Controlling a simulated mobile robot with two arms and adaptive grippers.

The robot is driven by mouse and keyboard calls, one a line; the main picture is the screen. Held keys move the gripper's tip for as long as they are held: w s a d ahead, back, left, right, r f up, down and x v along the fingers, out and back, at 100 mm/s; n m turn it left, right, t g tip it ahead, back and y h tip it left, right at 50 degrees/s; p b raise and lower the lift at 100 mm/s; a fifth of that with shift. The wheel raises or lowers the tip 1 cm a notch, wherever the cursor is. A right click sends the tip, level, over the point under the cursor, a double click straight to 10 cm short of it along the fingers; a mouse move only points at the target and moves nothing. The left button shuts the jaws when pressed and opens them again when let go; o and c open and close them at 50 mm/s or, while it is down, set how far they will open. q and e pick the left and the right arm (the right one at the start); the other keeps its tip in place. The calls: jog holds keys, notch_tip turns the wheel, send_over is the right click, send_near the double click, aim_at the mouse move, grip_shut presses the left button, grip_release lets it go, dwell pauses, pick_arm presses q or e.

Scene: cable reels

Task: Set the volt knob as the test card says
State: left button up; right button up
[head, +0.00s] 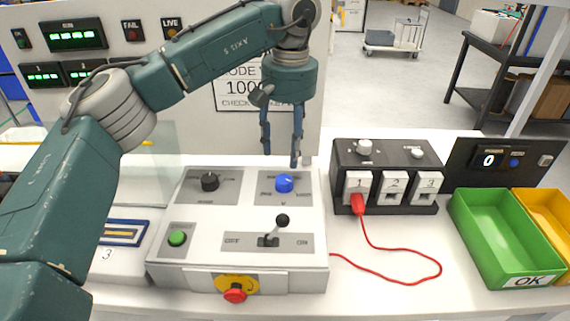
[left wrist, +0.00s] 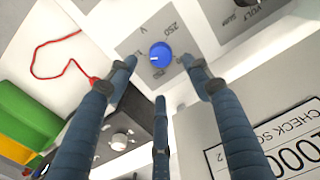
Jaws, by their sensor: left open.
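The blue volt knob (head: 285,183) sits on a grey plate at the upper right of the white test box; it also shows in the left wrist view (left wrist: 160,54), with a white mark on it and the printing "250" and "V" near it. My left gripper (head: 281,158) is open and empty, its fingers pointing down above the knob. In the left wrist view the knob shows between the fingertips, and I see no contact. The test card (head: 238,95) on the panel behind is partly hidden by my left arm; "100" and "CHECK" can be read. My right gripper is out of view.
A black knob (head: 210,181), a green button (head: 177,238), a black-topped lever (head: 282,221) and a red stop button (head: 235,295) are on the box. A black socket block (head: 432,160) with a red lead (head: 400,282) stands right, beside a green bin (head: 470,225).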

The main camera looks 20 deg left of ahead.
pick_arm(q)
jog(key=shift+r, duration=1.7)
